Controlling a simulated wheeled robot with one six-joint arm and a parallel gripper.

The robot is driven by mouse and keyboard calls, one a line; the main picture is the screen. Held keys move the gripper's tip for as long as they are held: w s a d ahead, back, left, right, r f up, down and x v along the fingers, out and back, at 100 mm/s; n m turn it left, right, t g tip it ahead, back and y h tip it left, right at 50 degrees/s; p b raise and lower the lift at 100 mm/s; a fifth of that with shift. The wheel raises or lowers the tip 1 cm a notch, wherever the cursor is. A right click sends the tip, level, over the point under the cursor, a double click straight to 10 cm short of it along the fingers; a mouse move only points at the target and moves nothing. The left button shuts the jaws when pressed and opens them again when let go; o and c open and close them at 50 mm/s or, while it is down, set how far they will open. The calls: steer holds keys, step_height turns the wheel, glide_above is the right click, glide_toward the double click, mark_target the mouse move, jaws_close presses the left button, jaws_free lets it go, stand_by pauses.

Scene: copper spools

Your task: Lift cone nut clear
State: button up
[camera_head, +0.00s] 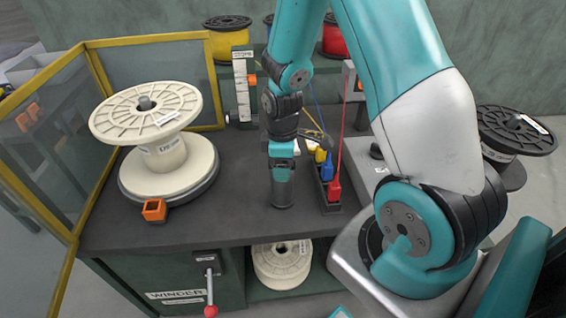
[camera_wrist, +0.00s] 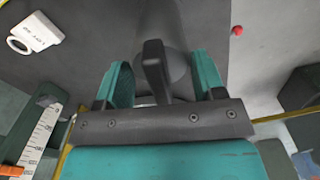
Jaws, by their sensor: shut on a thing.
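My gripper (camera_head: 283,165) points down over the dark work table, right of the cream spool (camera_head: 165,150). A dark grey cylindrical part (camera_head: 283,192), seemingly the cone nut, sits directly below the gripper. In the wrist view a dark upright bar and rounded grey body of this nut (camera_wrist: 153,68) stand between the two teal fingers (camera_wrist: 164,85). The gripper is shut on it. Its lower end is at or close above the table top (camera_head: 235,215); I cannot tell whether it touches.
Right of the gripper is a dark rack (camera_head: 336,208) with blue, yellow and red plugs and cords. An orange block (camera_head: 154,209) lies left, by the spool. A yellow-framed guard (camera_head: 45,150) bounds the left. A red-knobbed lever (camera_head: 210,310) is at the front. The table between is clear.

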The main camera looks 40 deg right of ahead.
steer(key=shift+r, duration=0.15)
stand_by(0.3)
step_height(320, 180, up, 6)
steer(key=p, duration=0.6)
steer(key=shift+r, duration=0.25)
steer(key=shift+d+f, duration=0.1)
